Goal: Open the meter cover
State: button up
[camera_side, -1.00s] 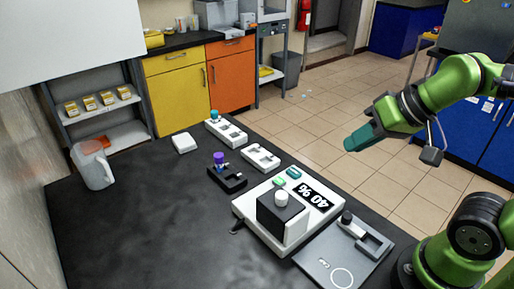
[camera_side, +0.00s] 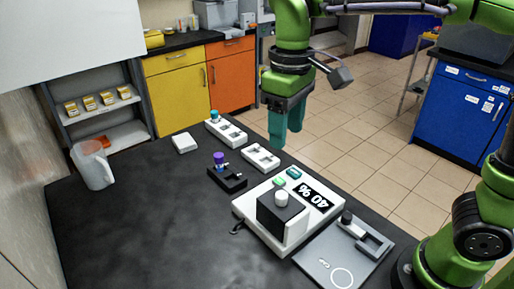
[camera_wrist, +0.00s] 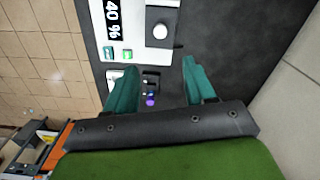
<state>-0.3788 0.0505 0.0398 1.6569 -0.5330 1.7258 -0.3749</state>
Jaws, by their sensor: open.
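The white meter (camera_side: 252,222) with a "40 %" display (camera_side: 313,196) stands on the black table. A black block (camera_side: 279,217) with a white knob (camera_side: 281,198) on top sits on it; I cannot tell if this is the meter cover. In the wrist view the display (camera_wrist: 113,20) and the white knob (camera_wrist: 160,31) show at the top. My gripper (camera_side: 286,145) points down, open and empty, above the table behind the meter. In the wrist view its teal fingers (camera_wrist: 160,85) stand apart, with a purple-capped item (camera_wrist: 150,101) visible between them, below.
A black holder (camera_side: 229,180) with the purple-capped vial (camera_side: 219,158), white racks (camera_side: 262,157), a small white box (camera_side: 184,143) and a clear jug (camera_side: 93,165) stand on the table. A grey plate (camera_side: 318,262) lies at front right. The table's left front is clear.

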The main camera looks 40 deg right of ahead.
aim_at(281, 194)
notch_tip(281, 194, down, 16)
jog(key=shift+r, duration=0.1)
dwell(0.4)
grip_shut()
